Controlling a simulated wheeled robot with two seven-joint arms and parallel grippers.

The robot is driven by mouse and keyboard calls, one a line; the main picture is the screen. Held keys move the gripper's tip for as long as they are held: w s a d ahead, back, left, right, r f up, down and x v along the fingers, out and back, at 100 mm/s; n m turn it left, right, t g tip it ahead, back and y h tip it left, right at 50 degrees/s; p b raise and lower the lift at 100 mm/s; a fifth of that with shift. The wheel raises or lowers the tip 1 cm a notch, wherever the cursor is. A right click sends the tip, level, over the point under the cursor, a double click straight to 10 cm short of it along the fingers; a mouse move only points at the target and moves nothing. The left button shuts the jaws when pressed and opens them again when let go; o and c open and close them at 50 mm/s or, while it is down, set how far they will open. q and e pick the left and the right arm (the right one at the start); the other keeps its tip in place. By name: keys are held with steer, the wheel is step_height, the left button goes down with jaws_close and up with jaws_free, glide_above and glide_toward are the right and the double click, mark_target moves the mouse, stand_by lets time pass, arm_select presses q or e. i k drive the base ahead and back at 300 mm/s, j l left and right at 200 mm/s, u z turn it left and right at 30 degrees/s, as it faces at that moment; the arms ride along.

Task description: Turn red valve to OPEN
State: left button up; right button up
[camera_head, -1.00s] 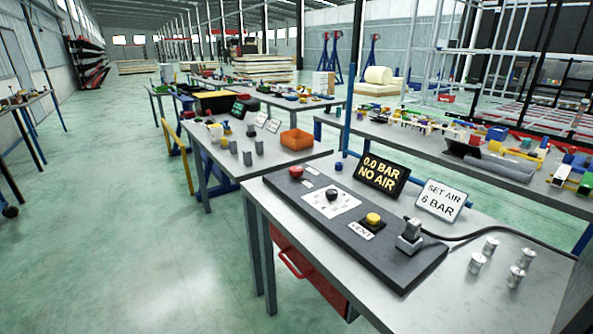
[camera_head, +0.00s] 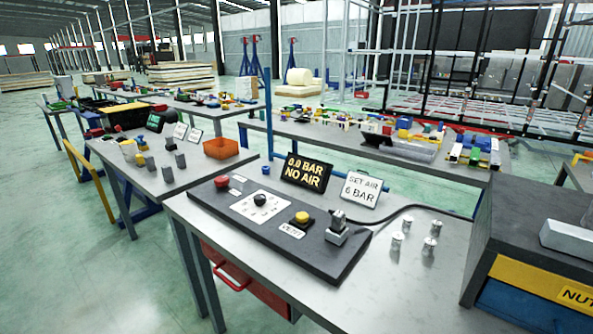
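A red round knob (camera_head: 222,182), which may be the red valve, sits at the left end of a dark panel (camera_head: 318,257) on the near grey table. A small label is beside it; I cannot read it. A black knob (camera_head: 260,199) stands on a white dial plate, and a yellow button (camera_head: 302,217) is by a "VENT" label. A grey fitting (camera_head: 338,227) stands at the panel's right end. A black display (camera_head: 306,172) reads "0.0 BAR NO AIR". A white sign (camera_head: 361,190) reads "SET AIR 6 BAR". Neither of my grippers shows.
Several metal cylinders (camera_head: 397,241) stand right of the panel. A dark cable (camera_head: 420,207) runs behind them. A large box with a "NUT" label (camera_head: 577,296) blocks the table's right end. Open green floor (camera_head: 90,250) lies to the left.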

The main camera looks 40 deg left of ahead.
mark_target(222, 180)
steer(key=j+z, duration=0.3)
steer(key=j, duration=0.2)
steer(key=k+j+z, duration=0.15)
steer(key=j+z, duration=0.15)
steer(key=j, duration=0.15)
steer(key=k+j+z, duration=0.15)
steer(key=j+z, duration=0.15)
steer(key=j, duration=0.15)
steer(key=k+j+z, duration=0.45)
steer(key=j+z, duration=0.15)
steer(key=j, duration=0.15)
steer(key=k+j+z, duration=0.3)
